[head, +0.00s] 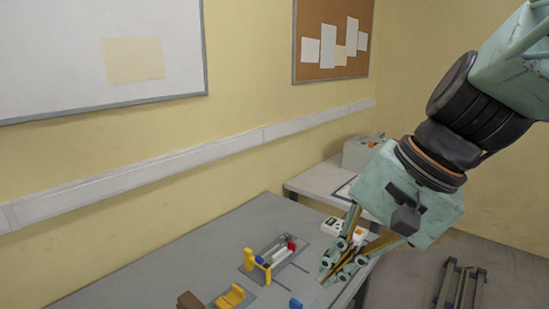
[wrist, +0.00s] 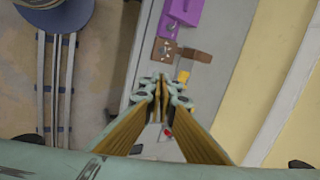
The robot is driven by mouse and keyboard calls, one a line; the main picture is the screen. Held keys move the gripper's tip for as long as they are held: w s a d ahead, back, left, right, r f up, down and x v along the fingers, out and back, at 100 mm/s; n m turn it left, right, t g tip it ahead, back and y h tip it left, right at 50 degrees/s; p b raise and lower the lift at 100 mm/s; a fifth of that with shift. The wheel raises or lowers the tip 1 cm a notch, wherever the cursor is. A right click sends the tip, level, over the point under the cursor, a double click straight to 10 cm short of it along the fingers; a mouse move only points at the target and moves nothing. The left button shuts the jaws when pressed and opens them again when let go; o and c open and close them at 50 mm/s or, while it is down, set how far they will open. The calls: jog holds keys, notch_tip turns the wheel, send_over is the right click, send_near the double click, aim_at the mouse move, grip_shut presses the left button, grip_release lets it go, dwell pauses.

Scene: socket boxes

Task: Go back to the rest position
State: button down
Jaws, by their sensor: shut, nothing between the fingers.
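My gripper (head: 328,276) hangs at the right of the head view, over the right part of the grey table (head: 190,255). Its fingers point down and to the left. In the wrist view the fingertips (wrist: 160,82) are together at the middle, with nothing between them. The fingers hide part of the table's right side in the head view.
The table bears a yellow holder (head: 232,297), a brown block (head: 188,300), a red piece (head: 292,243) and a blue piece (head: 295,303). A purple box (wrist: 183,12) shows in the wrist view. A side table holds a grey box (head: 362,153). Floor rails (head: 460,287) stand right.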

jog(key=s+d+r+n+t+h, duration=0.1)
jog(key=s+d+r+n+h, duration=0.2)
jog(key=s+d+n, duration=0.3)
jog(key=shift+s+d+r+t+h, duration=0.25)
jog(key=shift+s+d+h, duration=0.55)
jog(key=shift+s+d, duration=2.55)
jog(key=shift+s+a+f, duration=0.1)
jog(key=shift+s+a, duration=0.6)
jog(key=shift+a, duration=0.05)
